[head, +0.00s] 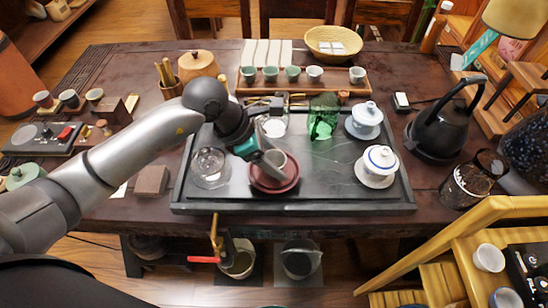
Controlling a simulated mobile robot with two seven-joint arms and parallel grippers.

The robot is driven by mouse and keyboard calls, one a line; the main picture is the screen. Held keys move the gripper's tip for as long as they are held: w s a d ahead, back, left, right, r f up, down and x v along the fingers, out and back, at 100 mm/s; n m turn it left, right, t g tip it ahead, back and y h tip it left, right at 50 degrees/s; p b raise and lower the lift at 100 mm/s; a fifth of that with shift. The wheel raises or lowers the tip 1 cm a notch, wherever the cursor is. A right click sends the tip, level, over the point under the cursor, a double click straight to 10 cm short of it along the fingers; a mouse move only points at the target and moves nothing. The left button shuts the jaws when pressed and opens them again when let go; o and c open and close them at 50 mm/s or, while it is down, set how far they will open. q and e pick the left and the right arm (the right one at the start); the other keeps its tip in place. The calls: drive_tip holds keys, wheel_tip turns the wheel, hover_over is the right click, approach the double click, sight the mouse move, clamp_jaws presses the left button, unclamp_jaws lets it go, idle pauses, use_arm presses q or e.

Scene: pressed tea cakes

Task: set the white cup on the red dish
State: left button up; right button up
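The red dish (274,187) lies on the dark tea tray, left of its middle. My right gripper is not in view.
A glass vessel (209,166) stands left of the dish, and a green glass (323,118) stands behind it to the right. Two lidded white bowls (379,160) (366,116) stand on the tray's right. A black kettle (440,125) is further right. The tray's front middle (325,190) is clear.

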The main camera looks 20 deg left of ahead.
use_arm(q)
drive_tip(key=o, duration=0.3)
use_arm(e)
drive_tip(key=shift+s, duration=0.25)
use_arm(q)
drive_tip(key=shift+r, duration=0.15)
drive_tip(key=shift+p+v, duration=1.05)
drive_tip(key=shift+v, duration=4.95)
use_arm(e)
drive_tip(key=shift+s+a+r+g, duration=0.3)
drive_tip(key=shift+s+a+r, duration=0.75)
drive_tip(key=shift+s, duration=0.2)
